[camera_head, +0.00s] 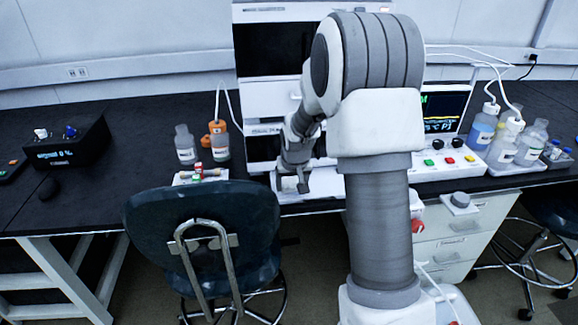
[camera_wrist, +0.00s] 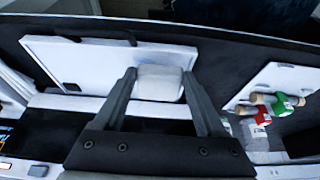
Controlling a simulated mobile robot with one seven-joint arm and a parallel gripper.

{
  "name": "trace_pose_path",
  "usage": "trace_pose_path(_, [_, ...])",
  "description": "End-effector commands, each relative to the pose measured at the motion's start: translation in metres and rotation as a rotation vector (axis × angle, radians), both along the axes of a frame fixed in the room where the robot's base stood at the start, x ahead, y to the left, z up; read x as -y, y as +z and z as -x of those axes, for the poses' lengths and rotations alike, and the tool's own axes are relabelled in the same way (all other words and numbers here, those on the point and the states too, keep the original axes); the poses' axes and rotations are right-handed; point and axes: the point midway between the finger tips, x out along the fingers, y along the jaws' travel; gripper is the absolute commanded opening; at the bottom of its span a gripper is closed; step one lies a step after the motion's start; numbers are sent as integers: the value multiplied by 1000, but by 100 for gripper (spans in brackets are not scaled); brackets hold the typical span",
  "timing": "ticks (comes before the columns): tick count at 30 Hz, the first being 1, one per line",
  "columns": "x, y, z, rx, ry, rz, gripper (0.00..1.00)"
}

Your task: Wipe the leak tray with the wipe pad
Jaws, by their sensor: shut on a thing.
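My gripper (camera_wrist: 159,78) is shut on the white wipe pad (camera_wrist: 160,86), which sits between the two dark fingers in the wrist view. The leak tray (camera_wrist: 100,63) appears as a shallow white tray with a raised rim, to the left of and beneath the pad. In the head view the tray (camera_head: 326,184) shows at the bench front, below the instrument stack, partly behind my arm. My gripper (camera_head: 290,186) is at the tray's left end there. The pad looks over or on the tray's right end; I cannot tell whether they touch.
A white holder (camera_wrist: 262,88) with red and green capped vials lies to the right. Bottles (camera_head: 186,146) stand behind it. A dark chair (camera_head: 205,235) stands in front of the bench. The instrument stack (camera_head: 270,97) rises behind the tray. Solvent bottles (camera_head: 503,150) stand at the right.

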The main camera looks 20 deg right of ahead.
Motion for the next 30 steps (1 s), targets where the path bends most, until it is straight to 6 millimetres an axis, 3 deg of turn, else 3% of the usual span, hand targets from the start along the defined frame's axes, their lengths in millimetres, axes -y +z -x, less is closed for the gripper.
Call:
trace_pose_path(16, [-3, 51, -4, 0, 2, 0, 13])
trace_pose_path(30, [-4, 54, -5, -1, 2, 0, 13])
